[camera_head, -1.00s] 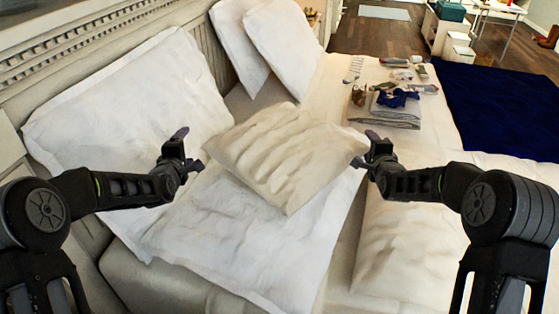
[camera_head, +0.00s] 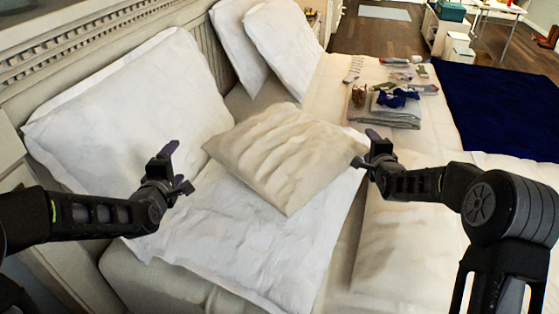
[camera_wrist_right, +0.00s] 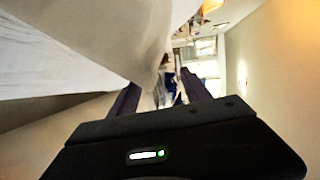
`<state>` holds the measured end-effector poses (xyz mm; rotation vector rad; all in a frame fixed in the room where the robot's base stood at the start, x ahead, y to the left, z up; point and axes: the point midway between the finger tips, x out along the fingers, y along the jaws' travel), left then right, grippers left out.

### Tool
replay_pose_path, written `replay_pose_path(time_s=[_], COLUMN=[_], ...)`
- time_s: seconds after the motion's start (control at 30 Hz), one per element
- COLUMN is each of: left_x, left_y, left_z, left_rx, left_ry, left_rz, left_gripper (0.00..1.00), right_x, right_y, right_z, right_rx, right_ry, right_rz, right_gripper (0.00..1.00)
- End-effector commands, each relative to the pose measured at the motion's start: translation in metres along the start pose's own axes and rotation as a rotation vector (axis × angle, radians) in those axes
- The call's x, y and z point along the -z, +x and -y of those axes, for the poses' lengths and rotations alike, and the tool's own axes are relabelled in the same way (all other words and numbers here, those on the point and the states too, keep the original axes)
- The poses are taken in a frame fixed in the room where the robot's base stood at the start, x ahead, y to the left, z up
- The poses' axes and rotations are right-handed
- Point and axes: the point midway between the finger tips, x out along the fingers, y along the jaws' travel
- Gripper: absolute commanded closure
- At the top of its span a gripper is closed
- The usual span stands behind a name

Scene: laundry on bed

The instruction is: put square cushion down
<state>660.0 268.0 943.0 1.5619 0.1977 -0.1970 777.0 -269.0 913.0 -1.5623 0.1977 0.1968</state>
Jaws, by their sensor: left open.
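The square cushion (camera_head: 285,155), cream and wrinkled, lies tilted on top of a white pillow (camera_head: 235,235) in the middle of the bed. My left gripper (camera_head: 183,167) is open and empty, to the left of the cushion and apart from it. My right gripper (camera_head: 362,148) is at the cushion's right corner. In the right wrist view, the fingers of my right gripper (camera_wrist_right: 158,90) are spread apart, with the cushion's edge (camera_wrist_right: 150,50) close in front of and between them. I cannot tell if they touch it.
A large white pillow (camera_head: 125,110) leans on the headboard (camera_head: 120,35). Two more pillows (camera_head: 285,45) stand at the back. A cream pillow (camera_head: 400,245) lies at the front right. A folded grey cloth (camera_head: 390,115) with small items lies near a dark blue blanket (camera_head: 500,105).

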Motion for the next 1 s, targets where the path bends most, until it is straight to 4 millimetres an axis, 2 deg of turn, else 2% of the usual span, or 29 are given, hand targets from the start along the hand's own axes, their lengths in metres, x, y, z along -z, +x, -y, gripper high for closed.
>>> replay_pose_path(time_s=[0.03,0.37,0.77,0.87,1.0], left_x=[0.0,0.0,0.0,0.0,0.0], left_y=[0.0,0.0,0.0,0.0,0.0], left_z=[0.0,0.0,0.0,0.0,0.0], left_rx=[0.0,0.0,0.0,0.0,0.0], left_ry=[0.0,0.0,0.0,0.0,0.0], left_rz=[0.0,0.0,0.0,0.0,0.0], left_gripper=[0.2,0.2,0.2,0.2,0.2], right_x=[0.0,-0.001,0.0,0.0,0.001], right_y=[0.0,0.0,-0.007,-0.018,-0.043], right_z=[0.001,0.001,0.001,0.001,0.002], right_rx=[0.001,0.001,0.001,0.001,0.001], right_ry=[0.0,0.0,0.001,0.003,0.003], right_rz=[0.001,0.001,0.001,0.001,0.0], right_gripper=[0.39,0.13,0.13,0.13,0.13])
